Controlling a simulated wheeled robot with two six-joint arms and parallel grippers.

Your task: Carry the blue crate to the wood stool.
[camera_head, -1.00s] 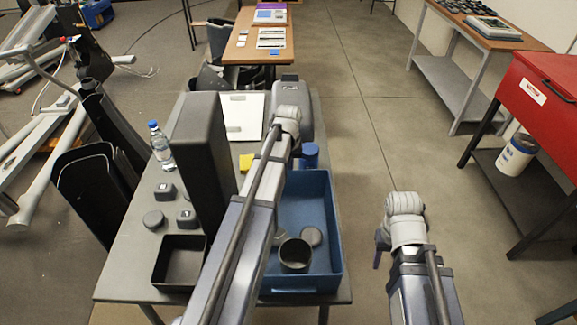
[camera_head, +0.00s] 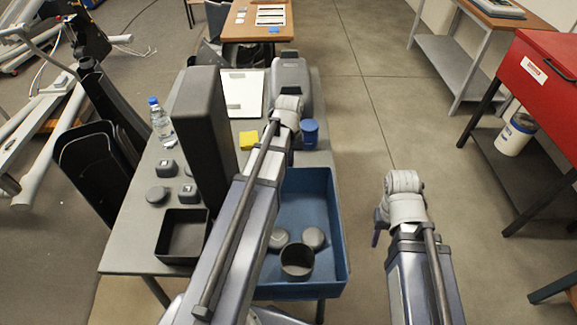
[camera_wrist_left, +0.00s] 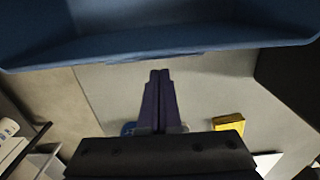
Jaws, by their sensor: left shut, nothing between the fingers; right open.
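The blue crate (camera_head: 333,232) sits on the grey table (camera_head: 130,235), its near end sticking out past the table's near edge. It holds a dark cup (camera_head: 297,262) and two dark round pieces (camera_head: 312,238). My left arm reaches over it. My left gripper (camera_wrist_left: 160,74) is shut and empty in the left wrist view, its tips close to the crate's wall (camera_wrist_left: 150,45); whether they touch is unclear. In the head view its fingers are hidden at the crate's far end. My right gripper (camera_head: 377,236) is open, off the crate's right side. I cannot make out a wood stool.
A tall dark box (camera_head: 203,125), a square tray (camera_head: 183,240), a bottle (camera_head: 161,122), a blue cup (camera_head: 309,133) and a yellow block (camera_head: 248,140) stand on the table. A red cabinet (camera_head: 530,85) is at right. Floor between is free.

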